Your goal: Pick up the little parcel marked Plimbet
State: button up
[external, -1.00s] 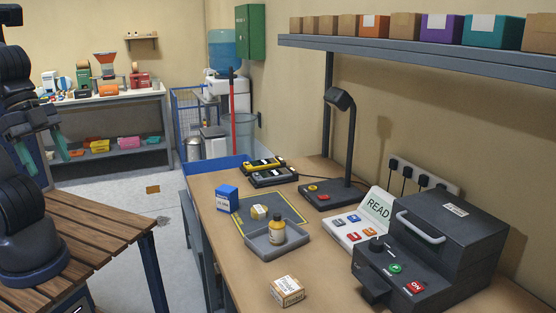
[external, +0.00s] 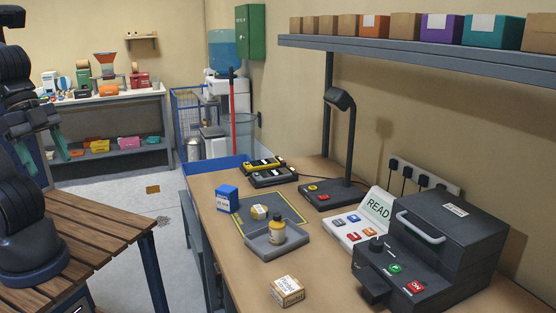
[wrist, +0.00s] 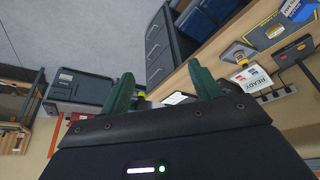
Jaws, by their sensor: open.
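Several small packages stand on the workbench (external: 235,263) in the external view. A small white-and-tan parcel (external: 287,291) with dark lettering sits at the near edge. A small yellowish parcel (external: 259,212) lies on the dark mat, and a blue box (external: 227,198) stands to its left. The lettering is too small to read surely, so I cannot tell which is marked Plimbet. My gripper (external: 41,147) is at the far left, well away from them, with its green fingers apart. In the wrist view my gripper (wrist: 163,88) is open with nothing between the fingers.
A dark machine (external: 445,240) and a lamp-like stand (external: 345,145) occupy the right side. A slatted wooden table (external: 100,245) is at left. A shelf of boxes (external: 400,48) overhangs the bench.

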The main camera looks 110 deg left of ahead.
dwell(0.3)
jog(key=o, duration=0.3)
jog(key=shift+o, duration=0.2)
jog(key=shift+w, duration=0.1)
